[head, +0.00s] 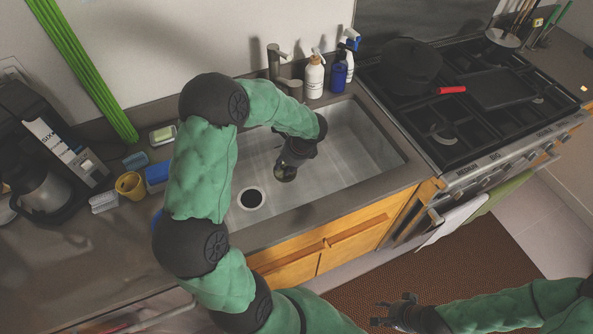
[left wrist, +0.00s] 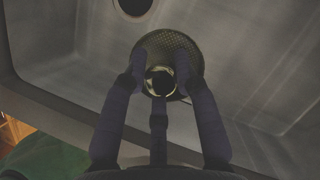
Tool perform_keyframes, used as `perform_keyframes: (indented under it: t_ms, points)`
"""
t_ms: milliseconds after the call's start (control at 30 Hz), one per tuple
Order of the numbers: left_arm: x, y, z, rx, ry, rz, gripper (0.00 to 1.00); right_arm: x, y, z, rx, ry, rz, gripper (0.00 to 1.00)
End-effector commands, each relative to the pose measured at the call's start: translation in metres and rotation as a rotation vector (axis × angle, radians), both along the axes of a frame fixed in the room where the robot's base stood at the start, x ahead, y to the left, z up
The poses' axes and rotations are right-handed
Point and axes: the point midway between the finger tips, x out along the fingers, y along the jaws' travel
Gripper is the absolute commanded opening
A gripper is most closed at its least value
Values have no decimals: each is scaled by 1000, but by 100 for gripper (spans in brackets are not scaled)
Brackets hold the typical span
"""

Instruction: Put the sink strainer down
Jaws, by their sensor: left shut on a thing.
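The sink strainer (left wrist: 180,45) is a round mesh piece with a pale ring and dark centre in the left wrist view. My left gripper (left wrist: 160,80) is shut on it, with its fingers around the middle. In the head view my left gripper (head: 286,172) is inside the sink basin (head: 355,150), and the strainer is mostly hidden there. I cannot tell whether the strainer touches the basin floor. The dark drain hole (head: 251,198) is to the left of the gripper. My right gripper (head: 392,312) is away from the sink, above the floor mat, with its fingers apart.
A faucet (head: 275,62), a white soap bottle (head: 314,77) and blue spray bottles (head: 340,74) stand behind the sink. The stove (head: 470,95) is at the right. The basin's right side is clear.

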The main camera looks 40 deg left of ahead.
Motion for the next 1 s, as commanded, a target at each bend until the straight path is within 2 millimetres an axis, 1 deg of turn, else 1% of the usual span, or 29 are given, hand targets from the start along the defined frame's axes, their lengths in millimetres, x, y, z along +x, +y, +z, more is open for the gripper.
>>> perform_keyframes:
  t_ms: [33, 300, 400, 567, 667, 1000]
  points:
    - [0, 0, -10, 0, 0, 0, 0, 0, 0, -10, 0, 0, 0, 40]
    - [0, 0, -44, 0, 0, 0, 0, 0, 0, -44, 0, 0, 0, 40]
    - [0, 0, -52, 0, 0, 0, 0, 0, 0, -52, 0, 0, 0, 40]
    - [5, 2, -58, 0, -1, 1, 0, 0, 0, -57, 0, 0, 0, 40]
    - [17, 7, -64, 0, -1, 1, 0, 0, 0, -60, 0, 0, 0, 40]
    - [79, 32, -95, 1, 0, 2, 0, 0, 0, -77, 0, 0, 0, 40]
